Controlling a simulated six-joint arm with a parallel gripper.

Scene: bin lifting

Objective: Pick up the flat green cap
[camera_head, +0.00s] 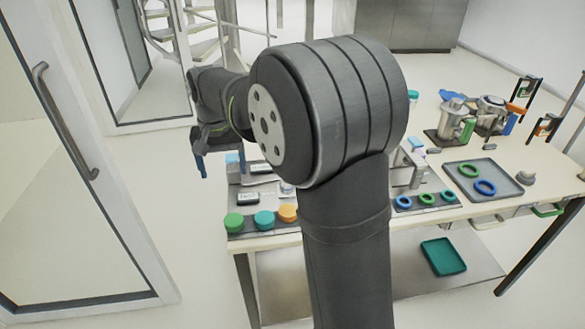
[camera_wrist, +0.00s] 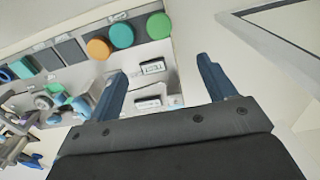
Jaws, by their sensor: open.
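A flat round green cap (camera_head: 233,222) sits at the left end of a row of caps on the near left corner of the table. In the wrist view the green cap (camera_wrist: 159,25) lies at the top, beyond my fingertips, to the right of a teal cap. My gripper (camera_head: 201,167) is left of the table and apart from the cap in the head view. In the wrist view its two blue fingers (camera_wrist: 161,70) are spread, with nothing held between them.
Next to the green cap are a teal cap (camera_head: 264,220) and an orange cap (camera_head: 288,212). A grey tray (camera_head: 510,185) with green and blue rings stands at the right. Small labelled boxes (camera_wrist: 152,67) lie near the caps. My arm hides the table's middle.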

